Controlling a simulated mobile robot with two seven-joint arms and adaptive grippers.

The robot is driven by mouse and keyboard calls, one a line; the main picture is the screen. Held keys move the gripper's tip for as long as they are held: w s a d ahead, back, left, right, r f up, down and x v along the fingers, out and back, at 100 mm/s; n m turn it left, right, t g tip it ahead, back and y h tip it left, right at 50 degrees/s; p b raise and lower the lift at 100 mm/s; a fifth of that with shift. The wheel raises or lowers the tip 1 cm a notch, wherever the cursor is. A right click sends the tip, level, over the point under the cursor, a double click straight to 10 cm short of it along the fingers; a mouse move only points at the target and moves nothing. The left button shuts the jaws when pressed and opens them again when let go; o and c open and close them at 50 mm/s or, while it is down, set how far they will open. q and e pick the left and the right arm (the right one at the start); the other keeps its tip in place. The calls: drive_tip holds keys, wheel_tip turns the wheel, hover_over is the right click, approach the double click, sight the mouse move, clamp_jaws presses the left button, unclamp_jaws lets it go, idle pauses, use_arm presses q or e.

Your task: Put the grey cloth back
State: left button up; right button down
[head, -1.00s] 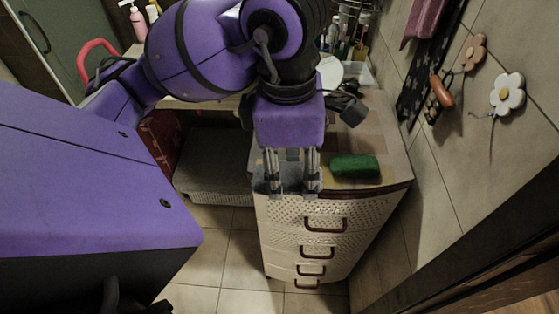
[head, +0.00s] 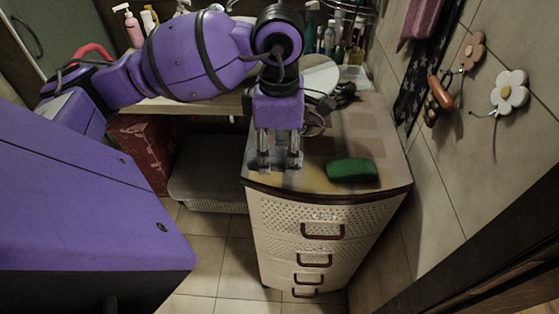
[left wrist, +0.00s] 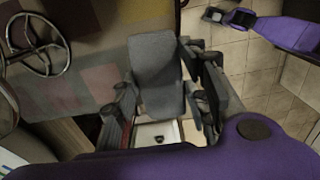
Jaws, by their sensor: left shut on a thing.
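A grey cloth (left wrist: 157,72) shows in the left wrist view as a flat, stiff-looking grey piece between the dark fingers. My left gripper (head: 280,165) is shut on it. In the head view the gripper points down at the front left of the drawer cabinet's top (head: 315,178), left of a green sponge (head: 352,170). The fingers hide most of the cloth there, and I cannot tell whether it touches the top.
The cabinet's drawers (head: 322,230) are shut. Bottles (head: 340,38) and a clear container (head: 354,76) stand at the back. A tiled wall with a flower hook (head: 509,91) bounds the right. A lidded grey basket (head: 208,178) stands on the floor to the left.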

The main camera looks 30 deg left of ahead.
sight(279, 173)
use_arm(q)
drive_tip(key=shift+w+a+f, duration=0.35)
drive_tip(key=shift+w+f, duration=0.1)
drive_tip(key=shift+f, duration=0.2)
drive_tip(key=f, duration=0.3)
drive_tip(key=shift+w+a+f+p, duration=0.2)
drive_tip(key=shift+w+f+p, duration=0.15)
drive_tip(key=shift+f, duration=0.4)
drive_tip(key=o, duration=1)
drive_tip(key=shift+r, duration=0.1)
wheel_tip(279, 173, up, 12)
drive_tip(key=shift+r+b, duration=0.15)
drive_tip(key=shift+b, duration=0.25)
